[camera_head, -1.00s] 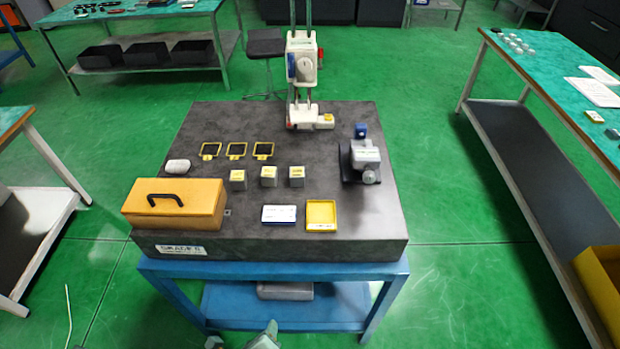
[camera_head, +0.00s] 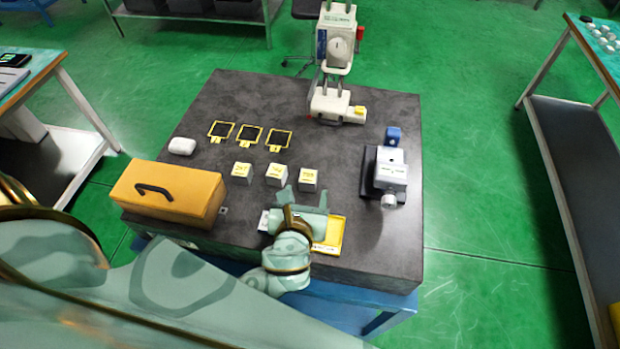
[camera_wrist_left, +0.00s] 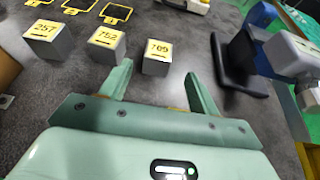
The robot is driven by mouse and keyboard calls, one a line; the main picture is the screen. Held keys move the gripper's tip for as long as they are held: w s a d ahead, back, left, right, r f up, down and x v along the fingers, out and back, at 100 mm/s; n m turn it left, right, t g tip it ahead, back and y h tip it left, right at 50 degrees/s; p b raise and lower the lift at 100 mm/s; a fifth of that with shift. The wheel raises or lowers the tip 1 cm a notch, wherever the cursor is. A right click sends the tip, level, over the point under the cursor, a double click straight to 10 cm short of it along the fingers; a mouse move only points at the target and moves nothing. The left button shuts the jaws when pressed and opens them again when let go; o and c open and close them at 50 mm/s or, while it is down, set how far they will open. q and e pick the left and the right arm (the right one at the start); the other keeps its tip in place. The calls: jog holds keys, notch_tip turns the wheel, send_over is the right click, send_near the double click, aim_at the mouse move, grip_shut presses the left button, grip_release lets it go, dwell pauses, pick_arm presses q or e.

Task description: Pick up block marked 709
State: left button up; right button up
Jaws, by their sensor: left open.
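The block marked 709 (camera_wrist_left: 157,57) is a small grey cube with a yellow label on top. In the head view it is the rightmost block (camera_head: 308,180) of the row on the dark slab. My left gripper (camera_head: 307,195) is open and empty. It is at the near side of that block, its two fingers pointing towards it. In the left wrist view the fingers (camera_wrist_left: 158,76) stand to either side of the block's near face, with the block beyond the tips. My right gripper is in neither view.
Blocks marked 752 (camera_wrist_left: 106,43) and 257 (camera_wrist_left: 48,40) stand left of it. A yellow tray (camera_head: 333,236) lies partly under my arm. A yellow toolbox (camera_head: 175,195) is at left, a grey clamping device (camera_head: 390,175) at right, a white machine (camera_head: 338,60) behind.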

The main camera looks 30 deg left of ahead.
aim_at(307, 184)
pick_arm(q)
jog(key=b+x, duration=0.1)
jog(key=x, duration=0.6)
jog(key=shift+a, duration=0.2)
jog(key=shift+s+r, duration=0.1)
jog(key=shift+c, duration=1)
jog(key=c, duration=1)
